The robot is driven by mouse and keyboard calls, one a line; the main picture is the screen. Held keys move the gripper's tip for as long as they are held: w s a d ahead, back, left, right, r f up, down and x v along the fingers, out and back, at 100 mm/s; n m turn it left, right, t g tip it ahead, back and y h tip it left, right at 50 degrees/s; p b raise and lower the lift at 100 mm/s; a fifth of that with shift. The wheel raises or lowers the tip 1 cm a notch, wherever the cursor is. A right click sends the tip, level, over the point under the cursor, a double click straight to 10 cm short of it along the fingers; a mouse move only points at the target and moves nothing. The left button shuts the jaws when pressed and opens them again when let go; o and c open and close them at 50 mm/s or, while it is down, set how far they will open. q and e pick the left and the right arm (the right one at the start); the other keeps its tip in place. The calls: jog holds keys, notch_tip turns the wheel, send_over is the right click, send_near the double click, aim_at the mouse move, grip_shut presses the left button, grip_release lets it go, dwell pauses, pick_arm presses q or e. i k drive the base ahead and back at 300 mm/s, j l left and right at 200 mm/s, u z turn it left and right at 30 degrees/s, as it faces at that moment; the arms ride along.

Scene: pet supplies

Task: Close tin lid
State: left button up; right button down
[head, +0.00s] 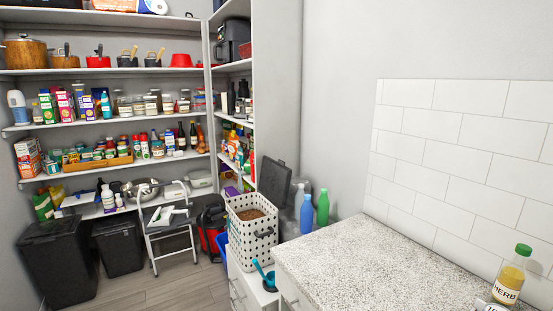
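The tin appears to be a white container with dark spots or holes (240,262), standing left of the counter in the head view. Brown, kibble-like contents (248,214) show inside its open top. A dark grey lid (273,184) stands raised, nearly upright, at the back of the container, so the container is open. A dark handle shows on its front right side. The lid's lower edge is partly hidden, and I cannot see its hinge clearly. Neither of my grippers is in view.
A blue scoop (264,275) lies in front of the container. Green (323,208) and blue (306,214) bottles stand to its right, close to the lid. A speckled counter (375,252) is mostly clear, with a herb bottle (507,282) at right. A step stool (172,238) stands left.

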aim_at(275, 179)
jog(key=i+j+z, duration=0.2)
jog(key=i+j, duration=0.15)
jog(key=i+j+z, duration=0.2)
jog(key=i+j, duration=0.15)
jog(key=i+j+z, duration=0.2)
jog(key=j, duration=0.35)
jog(key=i+j+z, duration=0.2)
jog(key=i+j, duration=0.15)
jog(key=j, duration=0.15)
jog(key=i+j+z, duration=0.2)
jog(key=j, duration=0.35)
jog(key=i+j+z, duration=0.2)
jog(key=j, duration=0.4)
jog(key=i+j+z, duration=0.2)
jog(key=j, duration=0.4)
jog(key=j+z, duration=0.2)
jog(key=j, duration=0.4)
jog(key=i, duration=0.05)
